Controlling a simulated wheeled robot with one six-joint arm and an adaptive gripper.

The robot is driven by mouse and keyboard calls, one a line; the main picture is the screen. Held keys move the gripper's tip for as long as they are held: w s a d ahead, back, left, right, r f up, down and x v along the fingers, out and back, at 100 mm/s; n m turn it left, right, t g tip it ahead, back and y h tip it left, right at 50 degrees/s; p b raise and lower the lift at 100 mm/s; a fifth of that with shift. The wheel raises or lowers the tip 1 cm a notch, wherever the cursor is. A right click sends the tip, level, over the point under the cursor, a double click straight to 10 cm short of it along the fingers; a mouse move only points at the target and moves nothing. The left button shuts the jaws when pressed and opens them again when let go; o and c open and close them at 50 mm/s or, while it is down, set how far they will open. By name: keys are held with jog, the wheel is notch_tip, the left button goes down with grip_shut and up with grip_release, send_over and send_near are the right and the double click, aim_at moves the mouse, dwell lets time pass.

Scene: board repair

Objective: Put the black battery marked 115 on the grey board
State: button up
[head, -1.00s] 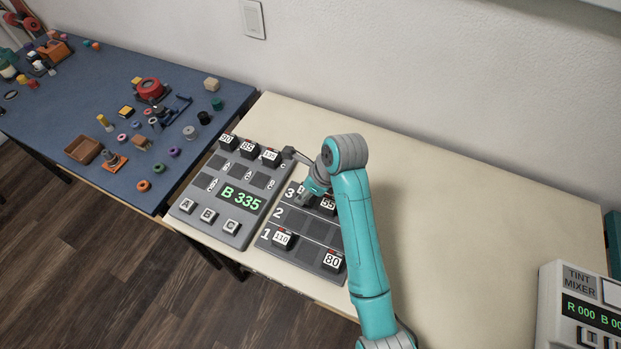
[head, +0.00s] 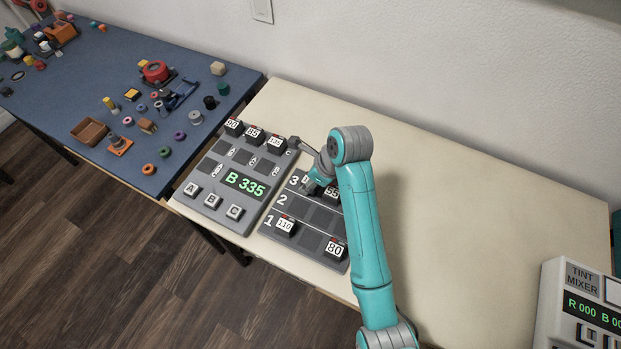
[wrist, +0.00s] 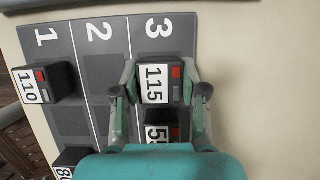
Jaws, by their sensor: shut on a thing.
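The black battery marked 115 (wrist: 155,85) is in row 3 of the dark grey numbered panel (wrist: 75,125), just by the numeral 3. My gripper (wrist: 159,72) is shut on it, one finger on each side. Whether the battery touches the panel I cannot tell. In the head view my gripper (head: 315,184) is at the panel's upper part and the 115 battery is mostly hidden. To its left lies the grey board (head: 211,172) with a green display reading B 335, several dark slots and buttons A, B, C.
Batteries marked 110 (head: 285,226), 80 (head: 334,250) and 55 (wrist: 157,131) sit on the numbered panel. Several batteries, including 90 (head: 234,127) and 85 (head: 253,134), line the grey board's top. The tint mixer (head: 580,310) stands far right. The table (head: 470,210) between is clear.

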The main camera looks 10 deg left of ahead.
jog(key=shift+f, duration=0.3)
jog(key=o, duration=1.3)
jog(key=v, duration=0.7)
jog(key=shift+r, duration=0.2)
jog(key=shift+d, duration=0.1)
jog(key=shift+s, duration=0.1)
